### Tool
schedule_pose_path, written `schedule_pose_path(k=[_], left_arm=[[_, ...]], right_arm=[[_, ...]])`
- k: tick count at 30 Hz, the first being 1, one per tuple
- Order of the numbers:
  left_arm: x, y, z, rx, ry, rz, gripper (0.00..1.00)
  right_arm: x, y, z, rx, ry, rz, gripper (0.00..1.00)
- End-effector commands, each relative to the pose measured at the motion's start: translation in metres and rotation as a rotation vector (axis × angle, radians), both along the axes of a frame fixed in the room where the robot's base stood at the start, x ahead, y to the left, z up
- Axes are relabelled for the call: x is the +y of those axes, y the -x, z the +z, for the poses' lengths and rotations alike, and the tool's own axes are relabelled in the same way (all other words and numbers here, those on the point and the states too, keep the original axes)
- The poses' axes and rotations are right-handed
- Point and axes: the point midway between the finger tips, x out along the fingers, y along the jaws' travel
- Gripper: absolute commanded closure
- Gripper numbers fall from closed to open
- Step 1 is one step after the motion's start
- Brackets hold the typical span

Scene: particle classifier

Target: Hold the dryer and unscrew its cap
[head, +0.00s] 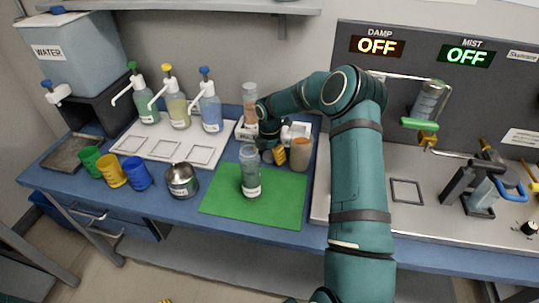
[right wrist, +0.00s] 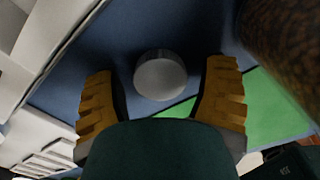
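A clear grey cylinder (head: 250,172) with a white band low down stands upright on the green mat (head: 285,208); it may be the dryer, but I cannot be sure. My right gripper (head: 271,156) is low behind the mat, beside a jar of brown grains (head: 300,155). In the right wrist view its two yellow fingers (right wrist: 160,100) stand apart, open. A round grey cap-like piece (right wrist: 160,76) lies between and beyond the fingertips, apart from both, over the blue table. My left gripper is not in view.
Three pump bottles (head: 178,110), three coloured cups (head: 111,170) and a metal pot (head: 182,180) are to the left. A framed device (head: 430,100) is at right. The mat's front is clear.

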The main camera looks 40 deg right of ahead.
Motion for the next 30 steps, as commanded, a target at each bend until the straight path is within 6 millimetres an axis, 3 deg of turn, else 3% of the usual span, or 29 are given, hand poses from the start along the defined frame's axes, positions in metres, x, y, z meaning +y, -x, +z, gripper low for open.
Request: schedule_pose_path(k=[11,24,30], left_arm=[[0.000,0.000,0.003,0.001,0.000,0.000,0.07],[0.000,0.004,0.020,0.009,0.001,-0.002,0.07],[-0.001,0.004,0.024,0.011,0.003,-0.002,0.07]], right_arm=[[0.000,0.000,0.009,-0.001,0.002,0.000,0.29],[-0.001,0.000,0.094,-0.002,0.001,-0.001,0.29],[0.000,-0.001,0.118,-0.001,0.002,0.000,0.29]])
